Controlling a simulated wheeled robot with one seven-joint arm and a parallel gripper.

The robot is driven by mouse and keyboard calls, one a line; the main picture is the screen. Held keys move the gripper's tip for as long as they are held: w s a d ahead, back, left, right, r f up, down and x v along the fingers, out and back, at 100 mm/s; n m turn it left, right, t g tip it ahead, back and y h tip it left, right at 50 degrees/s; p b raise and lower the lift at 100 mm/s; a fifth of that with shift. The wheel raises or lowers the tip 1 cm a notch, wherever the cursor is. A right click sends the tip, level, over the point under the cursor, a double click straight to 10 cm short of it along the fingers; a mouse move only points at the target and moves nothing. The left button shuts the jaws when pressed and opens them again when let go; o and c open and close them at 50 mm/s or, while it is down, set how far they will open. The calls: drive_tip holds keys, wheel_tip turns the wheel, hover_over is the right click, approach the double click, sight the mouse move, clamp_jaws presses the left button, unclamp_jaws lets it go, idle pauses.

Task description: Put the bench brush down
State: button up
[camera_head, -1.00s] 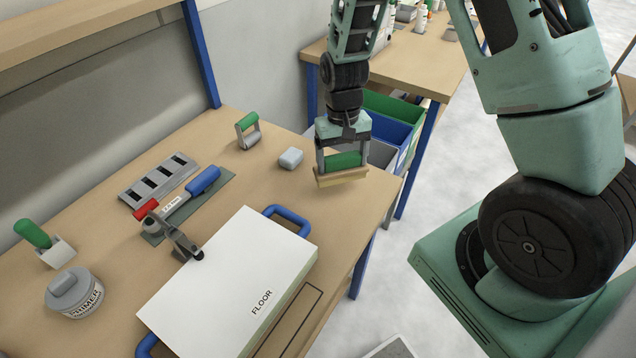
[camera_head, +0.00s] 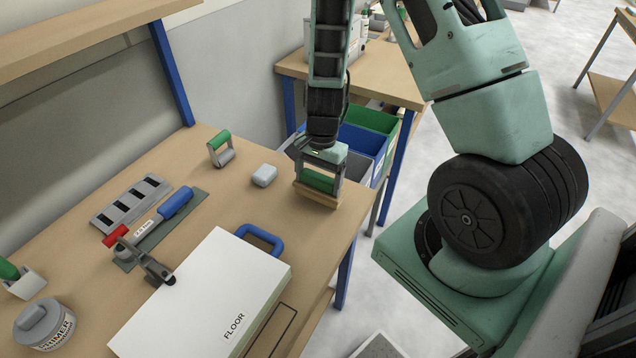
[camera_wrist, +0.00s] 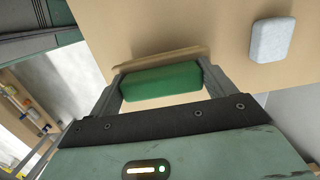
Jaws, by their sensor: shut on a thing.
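The bench brush (camera_head: 318,193) has a green handle and a pale wooden block with a tan lower edge. My gripper (camera_head: 320,180) is shut on its green handle, at the right end of the workbench (camera_head: 220,190). In the wrist view the green handle (camera_wrist: 160,84) lies between the two fingers, with the wooden block beyond it. The brush is at or very near the bench top, close to the right edge; I cannot tell if its underside touches.
Blue and green bins (camera_head: 362,140) stand beyond the bench edge.

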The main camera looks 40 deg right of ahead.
drive_tip(key=shift+f, duration=0.95)
drive_tip(key=shift+f, duration=0.15)
drive_tip(key=o, duration=0.9)
drive_tip(key=shift+c, duration=0.2)
